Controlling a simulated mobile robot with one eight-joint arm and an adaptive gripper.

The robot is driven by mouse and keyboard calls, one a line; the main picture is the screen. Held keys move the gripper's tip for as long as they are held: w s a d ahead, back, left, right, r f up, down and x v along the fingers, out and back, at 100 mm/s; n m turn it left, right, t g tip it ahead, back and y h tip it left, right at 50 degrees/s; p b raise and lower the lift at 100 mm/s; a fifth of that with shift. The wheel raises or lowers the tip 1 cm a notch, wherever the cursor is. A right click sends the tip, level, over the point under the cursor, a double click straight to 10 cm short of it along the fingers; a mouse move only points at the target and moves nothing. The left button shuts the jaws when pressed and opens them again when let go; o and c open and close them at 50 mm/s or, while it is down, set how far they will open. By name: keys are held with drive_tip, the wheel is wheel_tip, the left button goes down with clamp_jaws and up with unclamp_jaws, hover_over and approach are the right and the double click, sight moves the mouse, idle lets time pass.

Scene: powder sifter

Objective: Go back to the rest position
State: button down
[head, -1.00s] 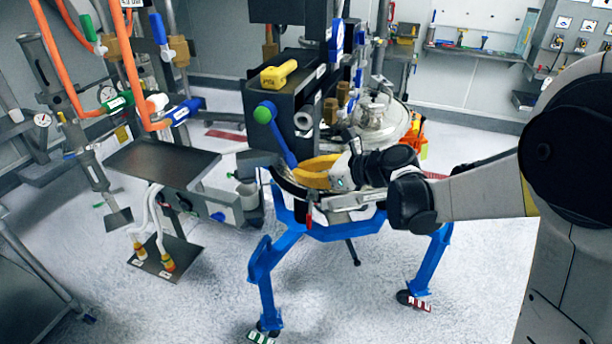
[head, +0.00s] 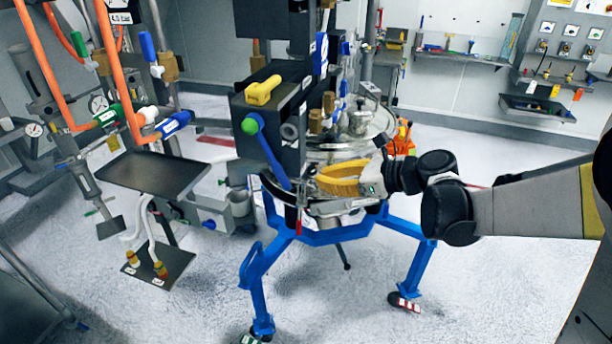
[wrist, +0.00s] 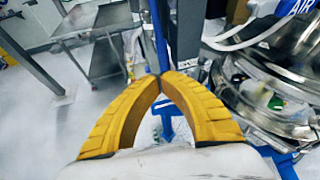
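My gripper (head: 320,183) has yellow ribbed fingers and sits at the front of the sifter, just right of the blue lever with a green knob (head: 251,126). In the wrist view, the fingertips (wrist: 159,78) meet in an arch with nothing visible between them, so it looks shut and empty. My arm reaches in from the right edge, bent at the wrist. The sifter's round metal body (head: 350,150) is behind the gripper in the head view and at the right in the wrist view (wrist: 285,85). Whether the gripper touches it is unclear.
The sifter stands on a blue leg frame (head: 325,236). A black box with a yellow handle (head: 262,91) is above the lever. A dark tray (head: 152,172) and orange hoses (head: 121,70) are at left. A wall shelf (head: 460,58) is at the back. Floor at the front is clear.

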drive_tip(key=s+d+f+n+h+b, duration=0.3)
drive_tip(key=s+d+f+n+h, duration=0.1)
drive_tip(key=s+n, duration=0.7)
drive_tip(key=s+d+f+n+h+b, duration=0.3)
drive_tip(key=s+d+n+h, duration=0.4)
drive_tip(key=s+n, duration=0.5)
drive_tip(key=shift+s+d+f, duration=0.3)
drive_tip(key=shift+d+f, duration=0.6)
drive_tip(key=shift+d, duration=0.3)
